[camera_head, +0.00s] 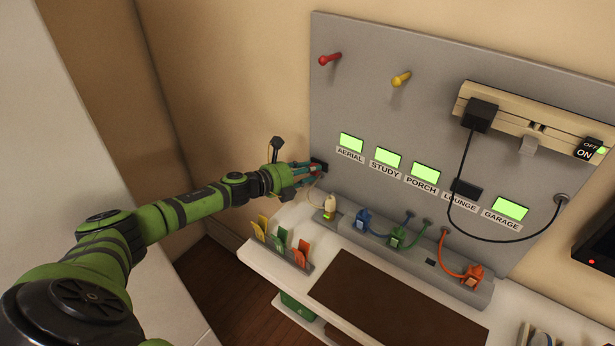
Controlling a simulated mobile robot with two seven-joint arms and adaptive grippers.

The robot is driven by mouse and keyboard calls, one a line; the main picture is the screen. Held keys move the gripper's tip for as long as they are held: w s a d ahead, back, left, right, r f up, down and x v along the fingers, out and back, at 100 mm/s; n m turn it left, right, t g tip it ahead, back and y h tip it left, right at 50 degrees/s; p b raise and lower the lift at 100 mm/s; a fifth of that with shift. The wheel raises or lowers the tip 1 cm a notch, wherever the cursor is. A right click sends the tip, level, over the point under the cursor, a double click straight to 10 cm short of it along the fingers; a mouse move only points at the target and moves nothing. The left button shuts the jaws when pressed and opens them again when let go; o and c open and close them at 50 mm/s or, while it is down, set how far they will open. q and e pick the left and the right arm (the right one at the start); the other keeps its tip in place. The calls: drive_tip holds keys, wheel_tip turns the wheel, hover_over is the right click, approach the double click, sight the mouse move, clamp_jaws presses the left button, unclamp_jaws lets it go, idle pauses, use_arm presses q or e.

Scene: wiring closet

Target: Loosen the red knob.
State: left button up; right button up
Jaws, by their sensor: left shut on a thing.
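My left gripper (303,172) is at the lower left edge of the grey panel (420,110), beside a small black fitting (318,165). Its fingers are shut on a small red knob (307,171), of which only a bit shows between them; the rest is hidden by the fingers. A pale cable runs from this spot down to a cream plug (330,207). A red peg (330,59) and a yellow peg (401,79) stick out of the panel higher up, apart from the gripper. My right gripper is not in view.
Blue (363,219), green (397,237) and orange (473,275) plugs stand on a grey ledge under the labelled screens; the LOUNGE screen (466,189) is dark. A power strip (535,120) with a black plug is upper right. A card rack (275,245) stands below the gripper.

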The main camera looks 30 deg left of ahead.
use_arm(q)
drive_tip(key=shift+w+a+r+n+t+h+b, duration=0.15)
drive_tip(key=shift+r+n+h+b, duration=0.1)
drive_tip(key=shift+n+b, duration=0.3)
drive_tip(key=shift+w+a+r+n+t+h+b, duration=0.15)
drive_tip(key=shift+n+h+b, duration=0.1)
drive_tip(key=shift+n+b, duration=0.25)
drive_tip(key=shift+s+d, duration=0.1)
drive_tip(key=o, duration=1.1)
drive_tip(key=shift+f, duration=0.2)
drive_tip(key=shift+d, duration=0.1)
